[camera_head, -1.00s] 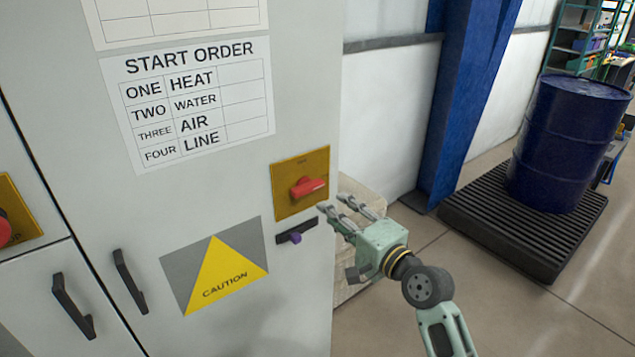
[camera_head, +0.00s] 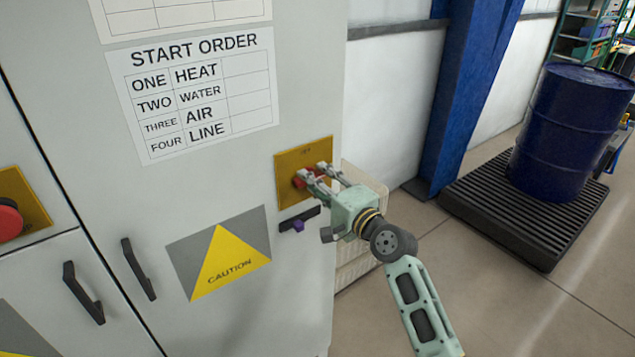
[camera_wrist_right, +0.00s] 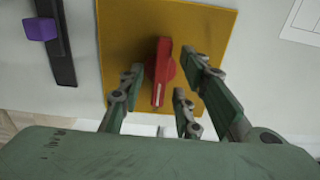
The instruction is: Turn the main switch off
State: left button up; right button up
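The main switch is a red rotary handle (camera_head: 304,179) on a yellow plate (camera_head: 288,160) on the grey cabinet front. In the head view my right gripper (camera_head: 309,173) is at the handle and partly covers it. In the right wrist view the red handle (camera_wrist_right: 162,72) stands between the open fingers (camera_wrist_right: 158,85), with one finger to its left and two to its right. Gaps show on both sides of the handle, so the fingers are around it without visible grip. My left gripper is not in view.
Below the plate is a dark latch with a purple knob (camera_head: 298,226). A caution sign (camera_head: 222,252), black door handles (camera_head: 138,268) and a red button (camera_head: 8,220) are also on the cabinet. A blue drum (camera_head: 568,130) stands on a black pallet at right.

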grip_shut()
dwell(0.5)
jog(key=shift+n+b, duration=3.85)
jog(key=shift+n, duration=5.15)
grip_release()
